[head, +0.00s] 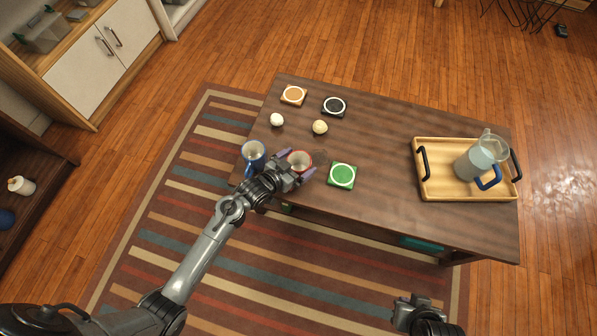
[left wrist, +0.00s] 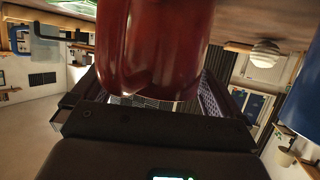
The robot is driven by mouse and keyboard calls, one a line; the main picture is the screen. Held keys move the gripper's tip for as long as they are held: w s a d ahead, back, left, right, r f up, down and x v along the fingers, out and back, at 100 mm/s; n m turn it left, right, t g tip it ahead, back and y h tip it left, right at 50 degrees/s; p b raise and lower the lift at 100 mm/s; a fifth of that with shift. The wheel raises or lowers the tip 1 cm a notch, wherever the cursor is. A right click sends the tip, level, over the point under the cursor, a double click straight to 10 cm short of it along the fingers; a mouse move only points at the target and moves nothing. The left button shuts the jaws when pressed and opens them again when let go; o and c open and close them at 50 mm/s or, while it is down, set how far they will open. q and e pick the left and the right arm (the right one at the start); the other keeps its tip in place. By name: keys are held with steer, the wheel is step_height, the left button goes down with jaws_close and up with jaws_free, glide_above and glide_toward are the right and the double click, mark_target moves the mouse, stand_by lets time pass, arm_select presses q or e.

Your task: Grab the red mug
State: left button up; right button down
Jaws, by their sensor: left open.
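The red mug (head: 300,158) stands upright near the front edge of the wooden table, its pale inside showing from above. My left gripper (head: 295,168) is open, with one finger on each side of the mug. In the left wrist view the red mug (left wrist: 155,45) fills the upper middle between the spread fingers; I cannot tell whether they touch it. My right gripper (head: 418,304) is away from the table at the bottom right, too small to tell whether it is open or shut.
A blue mug (head: 253,152) stands just left of my left gripper; it also edges into the left wrist view (left wrist: 304,95). A green coaster (head: 342,175) lies to the right. Orange (head: 293,95) and black coasters (head: 334,106) and two pale balls lie behind. A tray (head: 436,188) holds a pitcher (head: 478,160).

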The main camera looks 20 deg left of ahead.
arm_select(q)
steer(key=shift+s+a, duration=0.1)
steer(key=shift+c, duration=0.5)
steer(key=c, duration=0.9)
steer(key=shift+c, duration=0.5)
steer(key=shift+r, duration=0.15)
